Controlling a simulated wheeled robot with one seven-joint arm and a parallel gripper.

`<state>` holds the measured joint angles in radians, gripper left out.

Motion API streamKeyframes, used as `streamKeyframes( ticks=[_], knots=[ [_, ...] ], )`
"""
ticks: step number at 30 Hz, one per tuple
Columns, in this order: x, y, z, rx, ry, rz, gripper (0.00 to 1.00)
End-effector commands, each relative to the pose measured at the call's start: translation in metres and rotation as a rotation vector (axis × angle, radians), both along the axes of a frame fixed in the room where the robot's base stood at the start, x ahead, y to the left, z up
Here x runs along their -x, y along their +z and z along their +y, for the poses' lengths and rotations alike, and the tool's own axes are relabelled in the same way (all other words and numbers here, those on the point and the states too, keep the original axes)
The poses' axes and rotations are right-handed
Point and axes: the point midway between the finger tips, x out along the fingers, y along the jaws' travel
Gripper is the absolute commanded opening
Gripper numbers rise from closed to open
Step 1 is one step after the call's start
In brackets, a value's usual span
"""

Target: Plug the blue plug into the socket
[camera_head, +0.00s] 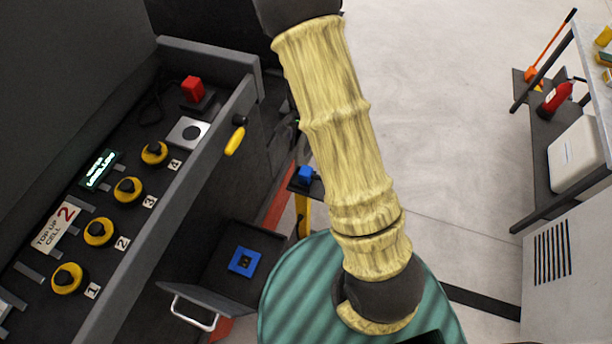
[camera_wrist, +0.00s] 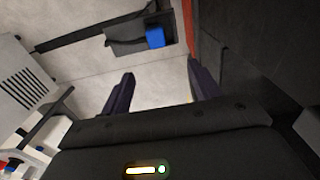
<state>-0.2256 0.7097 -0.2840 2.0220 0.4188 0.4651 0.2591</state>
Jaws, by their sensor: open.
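The blue plug (camera_head: 304,175) sits on a small dark stand (camera_head: 318,190) in the middle of the head view, left of my arm. In the wrist view the blue plug (camera_wrist: 155,37) lies on the dark stand top with a dark cable beside it. The blue socket (camera_head: 244,262) has a square face with a dark centre and is set on a dark box at the lower middle of the head view. My gripper (camera_wrist: 160,82) is open and empty in the wrist view, its fingers apart and short of the plug. The head view does not clearly show the fingers.
A dark console with yellow knobs (camera_head: 98,232), a red block (camera_head: 193,88) and a yellow-handled lever (camera_head: 235,141) fills the left. A metal handle (camera_head: 193,312) projects near the socket box. A shelf with a red extinguisher (camera_head: 556,98) stands right. The pale floor between is clear.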

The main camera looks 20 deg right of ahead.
Motion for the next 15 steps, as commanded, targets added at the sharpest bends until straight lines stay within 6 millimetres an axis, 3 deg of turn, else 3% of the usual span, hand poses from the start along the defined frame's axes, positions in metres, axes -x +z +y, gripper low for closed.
streamKeyframes(
  ticks=[9,15],
  knots=[
    [0.000,-0.001,0.000,-0.001,0.001,0.001,0.62],
    [0.002,-0.025,0.000,-0.001,0.002,0.006,0.62]
  ],
)
